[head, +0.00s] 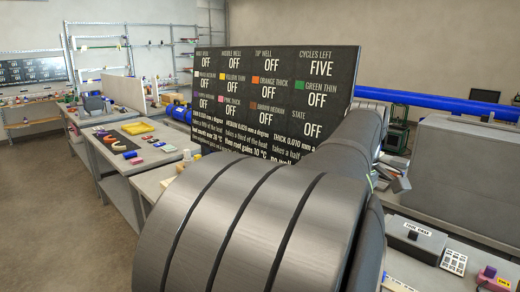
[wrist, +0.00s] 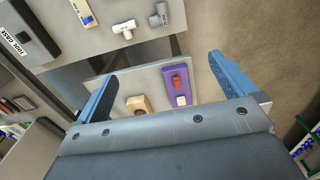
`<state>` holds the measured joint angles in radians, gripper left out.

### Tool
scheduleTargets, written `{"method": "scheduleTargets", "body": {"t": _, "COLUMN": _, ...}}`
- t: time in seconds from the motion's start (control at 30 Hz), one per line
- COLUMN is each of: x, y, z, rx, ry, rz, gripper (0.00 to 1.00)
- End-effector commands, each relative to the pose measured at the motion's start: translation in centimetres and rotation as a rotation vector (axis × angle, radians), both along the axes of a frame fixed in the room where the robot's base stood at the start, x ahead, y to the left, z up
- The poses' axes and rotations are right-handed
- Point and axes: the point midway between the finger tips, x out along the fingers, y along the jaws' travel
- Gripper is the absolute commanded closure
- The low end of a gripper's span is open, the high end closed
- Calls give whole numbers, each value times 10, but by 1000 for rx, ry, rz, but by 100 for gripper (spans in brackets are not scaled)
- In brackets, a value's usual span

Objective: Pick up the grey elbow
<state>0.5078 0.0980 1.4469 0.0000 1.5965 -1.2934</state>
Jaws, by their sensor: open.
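The grey elbow (wrist: 160,14) is a small bent fitting at the top of the wrist view. It lies on a grey surface, just right of a white pipe fitting (wrist: 124,27). My gripper (wrist: 162,68) shows in the wrist view with its two blue fingers spread wide and nothing between them. The elbow lies beyond the fingertips, apart from them. In the head view I cannot make out the elbow, and my arm covers much of the middle.
A lower grey shelf holds a purple block with red and pale pieces (wrist: 176,92) and a tan block (wrist: 139,104). A black tool case (wrist: 24,34) is at upper left. A dark status board (head: 275,100) stands behind my arm. Bare floor (wrist: 260,40) shows at right.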

Motion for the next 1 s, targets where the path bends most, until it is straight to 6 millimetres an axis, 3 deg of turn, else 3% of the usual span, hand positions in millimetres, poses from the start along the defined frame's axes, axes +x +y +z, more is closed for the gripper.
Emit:
{"method": "scheduleTargets", "body": {"t": 0.27, "x": 0, "y": 0, "z": 0, "rx": 0, "ry": 0, "rz": 0, "gripper": 0}}
{"method": "scheduleTargets", "body": {"t": 0.5, "x": 0, "y": 0, "z": 0, "rx": 0, "ry": 0, "rz": 0, "gripper": 45}}
{"method": "scheduleTargets", "body": {"t": 0.83, "x": 0, "y": 1, "z": -3, "rx": -6, "ry": -1, "rz": 23, "gripper": 45}}
{"method": "scheduleTargets", "body": {"t": 1.0, "x": -1, "y": 6, "z": -32, "rx": -63, "ry": -22, "rz": 245, "gripper": 45}}
